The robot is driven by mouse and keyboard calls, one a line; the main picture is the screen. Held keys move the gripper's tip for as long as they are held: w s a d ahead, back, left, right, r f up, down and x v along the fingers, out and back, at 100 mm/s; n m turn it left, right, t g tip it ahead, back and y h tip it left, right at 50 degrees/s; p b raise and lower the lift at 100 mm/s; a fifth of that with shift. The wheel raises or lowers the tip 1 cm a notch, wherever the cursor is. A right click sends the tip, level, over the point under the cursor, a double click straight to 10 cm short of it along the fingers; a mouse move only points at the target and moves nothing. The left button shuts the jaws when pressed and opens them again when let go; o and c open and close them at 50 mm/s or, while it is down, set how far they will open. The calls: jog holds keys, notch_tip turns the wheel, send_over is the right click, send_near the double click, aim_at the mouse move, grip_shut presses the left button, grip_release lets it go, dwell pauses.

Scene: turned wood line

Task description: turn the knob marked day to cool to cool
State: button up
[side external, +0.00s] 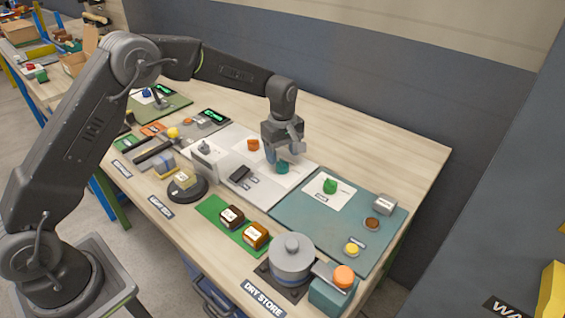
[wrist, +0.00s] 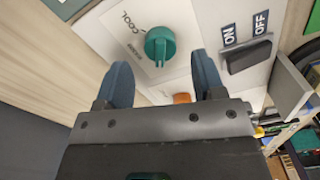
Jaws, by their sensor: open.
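The teal knob (wrist: 161,44) sits on a white plate lettered COOL (wrist: 128,22); a smaller word beside it is hard to read. In the wrist view it lies just beyond my fingertips, roughly midway between them. In the side view the teal knob (side external: 283,168) is low beside my fingers, partly covered by them. My gripper (side external: 284,150) points down over the panel, and its two blue-grey fingers (wrist: 162,66) are apart with nothing between them. I cannot tell whether a finger touches the knob, nor exactly where its pointer stands.
An orange knob (side external: 253,144) and a black ON/OFF switch (side external: 240,174) share the pale panel. A green knob (side external: 330,186) stands on the teal board to the right. A grey round pot (side external: 291,258) and an orange button (side external: 344,276) are at the front. Bare wood lies behind the panel.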

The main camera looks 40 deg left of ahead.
aim_at(282, 161)
jog(key=shift+f, duration=1.85)
jog(key=shift+c, duration=0.4)
jog(key=c, duration=0.8)
jog(key=shift+c, duration=0.2)
